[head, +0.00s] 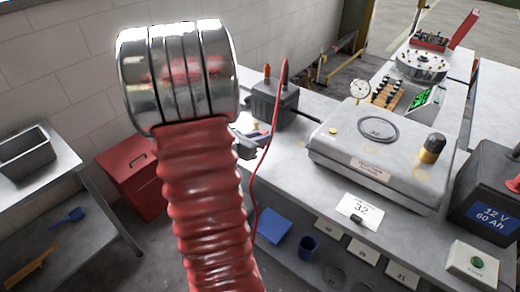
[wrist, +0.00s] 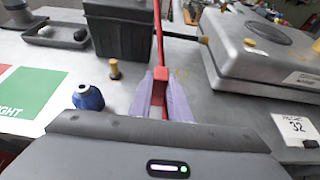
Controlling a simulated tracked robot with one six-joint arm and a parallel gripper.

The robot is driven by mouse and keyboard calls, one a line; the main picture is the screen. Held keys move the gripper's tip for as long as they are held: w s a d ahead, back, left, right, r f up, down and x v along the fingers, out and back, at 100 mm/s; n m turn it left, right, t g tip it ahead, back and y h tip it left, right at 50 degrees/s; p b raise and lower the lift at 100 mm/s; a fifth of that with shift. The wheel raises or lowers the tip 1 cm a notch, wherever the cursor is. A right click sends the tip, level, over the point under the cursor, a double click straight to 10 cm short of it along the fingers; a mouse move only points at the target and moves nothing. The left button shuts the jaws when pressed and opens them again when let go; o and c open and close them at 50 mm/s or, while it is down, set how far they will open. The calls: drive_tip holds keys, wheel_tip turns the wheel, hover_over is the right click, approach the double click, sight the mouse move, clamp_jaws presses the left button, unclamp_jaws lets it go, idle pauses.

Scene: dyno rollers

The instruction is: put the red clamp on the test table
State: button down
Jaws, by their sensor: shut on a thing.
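My gripper (wrist: 160,80) has purple fingers closed on the red clamp (wrist: 158,45), which looks like a long thin red piece standing up between them. In the head view the clamp (head: 270,135) is a thin red line rising above the left edge of the grey table (head: 293,163), and my gripper (head: 250,136) is partly hidden behind my red bellows arm. In the wrist view the fingers are over the grey tabletop (wrist: 192,85), and I cannot tell whether the clamp touches it. Which surface is the test table is not labelled in these views.
A black battery-like box (head: 272,101) stands just behind the clamp. A grey metal unit (head: 375,150) fills the middle of the table, with a card reading 32 (head: 359,211) before it. A 12 V battery (head: 488,205) is at right. A blue-bodied object (wrist: 88,97) lies left of the fingers.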

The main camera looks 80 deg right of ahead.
drive_tip(key=shift+f, duration=0.3)
drive_tip(key=shift+f, duration=2.05)
drive_tip(key=c, duration=1.7)
unclamp_jaws()
drive_tip(key=shift+o, duration=0.2)
drive_tip(key=v, duration=1.2)
